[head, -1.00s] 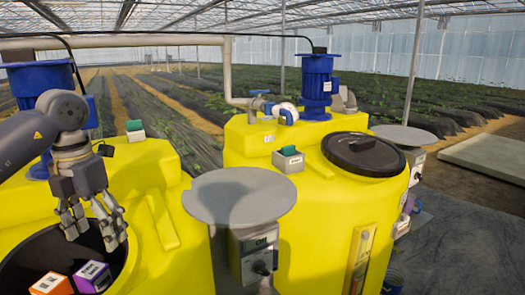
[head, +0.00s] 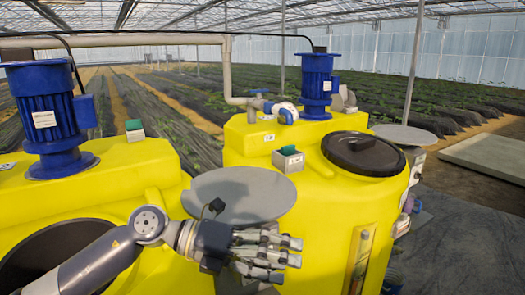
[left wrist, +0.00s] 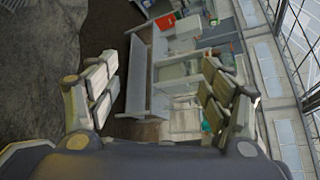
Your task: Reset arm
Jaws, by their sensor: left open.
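My left gripper (head: 282,252) points to the right in the head view, in front of the near yellow tanks. It is open, and nothing shows between its fingers. Its hand overlaps the front edge of a grey round plate (head: 235,190) in the picture; I cannot tell the gap between them. In the left wrist view the spread fingers of the left gripper (left wrist: 160,85) frame empty space above a distant floor and shelving. My right gripper is not in view.
The right yellow tank (head: 320,225) has a black lid (head: 363,152) and another blue motor (head: 317,85). A pale pipe (head: 150,40) runs behind them.

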